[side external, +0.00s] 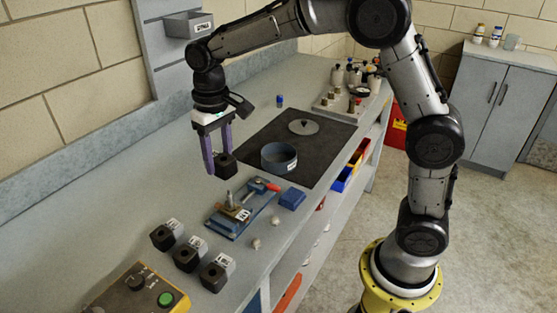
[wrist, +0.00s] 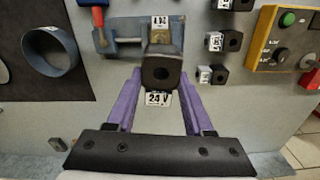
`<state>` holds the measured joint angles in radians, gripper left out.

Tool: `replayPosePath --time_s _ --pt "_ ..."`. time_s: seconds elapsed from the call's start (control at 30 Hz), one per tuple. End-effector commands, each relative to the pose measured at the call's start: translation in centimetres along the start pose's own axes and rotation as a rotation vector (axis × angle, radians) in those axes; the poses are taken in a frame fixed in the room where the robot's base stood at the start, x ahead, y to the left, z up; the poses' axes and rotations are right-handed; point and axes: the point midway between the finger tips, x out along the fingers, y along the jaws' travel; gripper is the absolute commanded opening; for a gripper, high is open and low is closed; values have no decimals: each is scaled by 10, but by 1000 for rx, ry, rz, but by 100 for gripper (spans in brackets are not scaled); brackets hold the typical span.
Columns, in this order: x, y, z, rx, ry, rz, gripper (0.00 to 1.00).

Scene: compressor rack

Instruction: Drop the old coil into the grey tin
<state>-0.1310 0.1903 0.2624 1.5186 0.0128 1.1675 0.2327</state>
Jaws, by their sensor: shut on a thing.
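My gripper (side external: 217,165) is shut on a black block-shaped coil (side external: 227,166) with a hole through it. It holds the coil in the air above the bench, to the left of the grey tin in the side view. In the wrist view the coil (wrist: 161,72) sits between the purple fingers, with a "24 V" label below it. The grey tin (side external: 279,160) is a round, open, low can with a white label, standing on the dark mat. It also shows at the left of the wrist view (wrist: 50,68). Whether the held coil is the old one is not readable.
A blue vise (side external: 230,221) with a brass valve and red handle stands in front of the tin. Three black coils (side external: 190,254) stand near a yellow control box (side external: 137,290). A metal disc (side external: 303,127) lies farther back on the mat (side external: 262,140).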

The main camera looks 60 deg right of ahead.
Motion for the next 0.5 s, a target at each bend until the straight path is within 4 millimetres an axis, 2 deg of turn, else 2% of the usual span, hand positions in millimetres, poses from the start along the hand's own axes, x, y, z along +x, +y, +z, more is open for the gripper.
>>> replayPosePath --time_s 0.23,0.47,0.5 --pt "0 0 0 -17 1 0 0" --pt "-5 1 -4 -168 3 0 0" --pt "-6 7 -7 -190 4 0 0"
